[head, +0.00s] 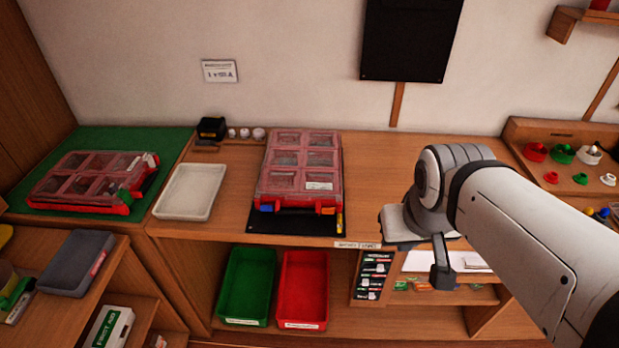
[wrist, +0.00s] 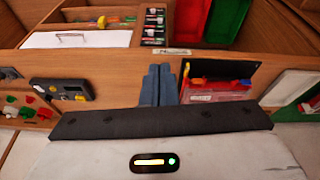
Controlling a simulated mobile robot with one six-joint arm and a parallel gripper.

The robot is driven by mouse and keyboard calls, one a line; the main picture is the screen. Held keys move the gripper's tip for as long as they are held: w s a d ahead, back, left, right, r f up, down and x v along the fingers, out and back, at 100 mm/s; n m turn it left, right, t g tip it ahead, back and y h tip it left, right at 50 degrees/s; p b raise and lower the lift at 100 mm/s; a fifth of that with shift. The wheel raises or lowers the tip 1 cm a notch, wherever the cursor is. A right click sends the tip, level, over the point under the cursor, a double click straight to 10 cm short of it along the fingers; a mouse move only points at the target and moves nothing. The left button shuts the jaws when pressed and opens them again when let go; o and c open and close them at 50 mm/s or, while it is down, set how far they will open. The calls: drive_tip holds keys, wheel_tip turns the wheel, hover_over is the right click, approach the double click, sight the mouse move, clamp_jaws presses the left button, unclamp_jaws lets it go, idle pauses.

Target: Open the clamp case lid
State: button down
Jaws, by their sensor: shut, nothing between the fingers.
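Two red organiser cases with clear compartment lids are in the head view, both with lids down. The other case (head: 95,180) lies on a green mat at the left. I cannot tell which is the clamp case. My gripper (head: 442,275) is right of the middle case, apart from it. In the wrist view my gripper (wrist: 160,70) is shut and empty; the middle case's front (wrist: 215,90) shows at its right.
A white tray (head: 190,192) stands left of the middle case. Green (head: 247,285) and red (head: 303,290) bins sit on the shelf below. A labelled rack (head: 374,275) is beside them. Coloured parts lie on a board (head: 545,150) at the right. A dark panel (head: 410,40) hangs above.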

drive_tip(key=w+a+f+n+t+h+b, duration=0.3)
drive_tip(key=w+f+n+b, duration=0.45)
drive_tip(key=w+n, duration=0.65)
drive_tip(key=w+a+f+n+t+y+b, duration=0.1)
drive_tip(key=w+a+f+n+t+b, duration=0.2)
drive_tip(key=a+n, duration=0.55)
drive_tip(key=w+a+f+n+t+y+b, duration=0.15)
drive_tip(key=a+f+n, duration=0.35)
drive_tip(key=n, duration=0.7)
drive_tip(key=shift+g, duration=0.35)
drive_tip(key=x, duration=0.3)
drive_tip(key=b+x, duration=0.1)
drive_tip(key=x, duration=0.5)
drive_tip(key=shift+w+a+b, duration=0.25)
drive_tip(key=shift+w+b, duration=0.1)
drive_tip(key=shift+w, duration=0.2)
drive_tip(key=shift+r, duration=0.1)
